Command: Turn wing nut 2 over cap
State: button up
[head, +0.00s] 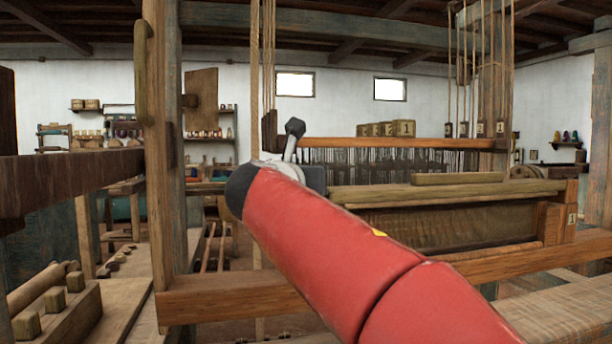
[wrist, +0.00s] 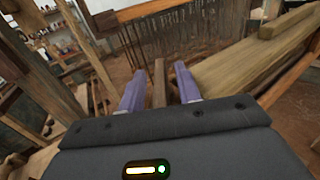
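I cannot make out wing nut 2 in either view. A long pale wooden beam (head: 400,194) with a shorter wooden bar (head: 458,179) on top lies right of my arm in the head view. I cannot tell whether either is the cap. They also show at the right of the wrist view, as the beam (wrist: 238,68) and the bar (wrist: 290,19). My gripper (wrist: 160,88) is open, its two bluish fingers apart. A narrow wooden piece (wrist: 159,82) appears between them, at a distance I cannot judge. My red arm hides part of the loom in the head view.
An upright wooden post (head: 163,150) stands left of my arm. A lower rail (head: 235,297) runs behind my arm. Hanging cords and dark heddles (head: 350,162) lie behind the beam. Small numbered blocks (head: 403,128) sit on the loom's upper rail. Woven cloth (head: 565,312) is at lower right.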

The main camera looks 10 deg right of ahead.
grip_shut()
jog(key=shift+a+m+g+h, duration=0.1)
jog(key=shift+m+g+h, duration=0.65)
jog(key=shift+h, duration=0.25)
jog(key=shift+o, duration=0.3)
grip_release()
jog(key=v, duration=0.7)
jog(key=shift+s+a+b, duration=0.25)
jog(key=shift+s+b, duration=0.1)
jog(key=shift+b, duration=0.05)
